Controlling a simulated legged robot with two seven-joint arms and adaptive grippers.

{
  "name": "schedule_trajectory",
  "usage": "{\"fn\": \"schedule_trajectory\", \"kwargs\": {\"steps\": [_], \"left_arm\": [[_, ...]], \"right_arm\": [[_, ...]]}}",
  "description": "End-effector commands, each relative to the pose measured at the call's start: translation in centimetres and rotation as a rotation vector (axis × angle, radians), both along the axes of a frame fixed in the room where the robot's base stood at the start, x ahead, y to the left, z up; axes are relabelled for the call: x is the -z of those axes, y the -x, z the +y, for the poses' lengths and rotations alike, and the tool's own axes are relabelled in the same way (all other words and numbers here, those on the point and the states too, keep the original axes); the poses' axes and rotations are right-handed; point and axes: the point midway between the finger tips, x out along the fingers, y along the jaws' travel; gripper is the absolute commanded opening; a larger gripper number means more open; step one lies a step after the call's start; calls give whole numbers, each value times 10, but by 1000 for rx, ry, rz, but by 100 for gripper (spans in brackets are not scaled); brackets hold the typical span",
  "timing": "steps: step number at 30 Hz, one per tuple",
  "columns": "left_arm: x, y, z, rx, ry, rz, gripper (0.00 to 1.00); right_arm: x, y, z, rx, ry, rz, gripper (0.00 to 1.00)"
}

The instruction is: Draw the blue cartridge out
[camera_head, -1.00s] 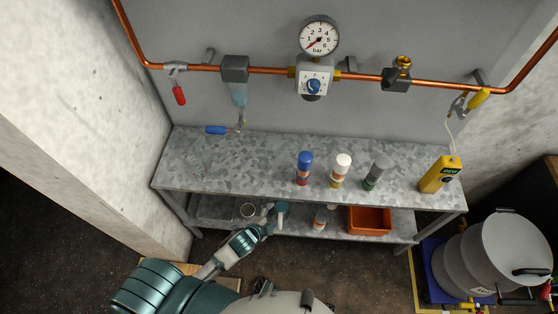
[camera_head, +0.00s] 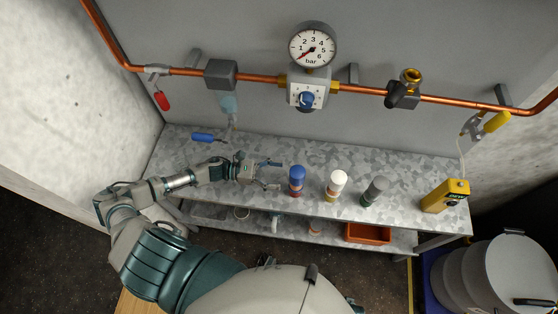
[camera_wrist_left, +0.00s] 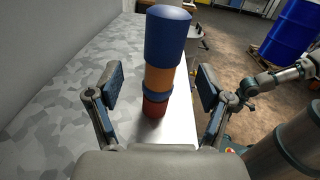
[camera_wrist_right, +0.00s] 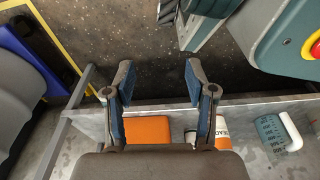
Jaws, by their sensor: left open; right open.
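The blue cartridge (camera_head: 297,180) stands upright on the grey mottled bench (camera_head: 250,150), with a blue top and orange, blue and red bands below. In the left wrist view it (camera_wrist_left: 168,45) shows ahead between the two pads, with a gap on each side. My left gripper (camera_head: 271,174) is open and empty, just left of the cartridge above the bench. My right gripper (camera_wrist_right: 158,90) is open and empty, over the lower shelf's side with an orange bin (camera_wrist_right: 147,130) beyond its fingers. It cannot be made out in the head view.
A white-topped cartridge (camera_head: 336,184) and a grey-topped one (camera_head: 374,190) stand close to the right. A yellow device (camera_head: 444,196) is at the bench's right end. Copper piping with a gauge (camera_head: 312,45) runs along the wall. A drum (camera_head: 500,275) stands at right.

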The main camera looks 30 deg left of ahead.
Motion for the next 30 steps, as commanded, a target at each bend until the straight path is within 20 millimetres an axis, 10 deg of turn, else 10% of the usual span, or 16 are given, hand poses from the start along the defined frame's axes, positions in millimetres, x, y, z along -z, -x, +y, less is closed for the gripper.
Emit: {"fn": "schedule_trajectory", "kwargs": {"steps": [6,17,30], "left_arm": [[-2,8,8,62,-27,-84,79],[-4,-6,-40,61,-29,-81,79],[-1,-17,-73,59,-26,-77,79]], "right_arm": [[0,0,-7,2,8,-2,56],[17,31,1,-6,-11,26,56],[12,21,3,-4,-4,19,56]]}}
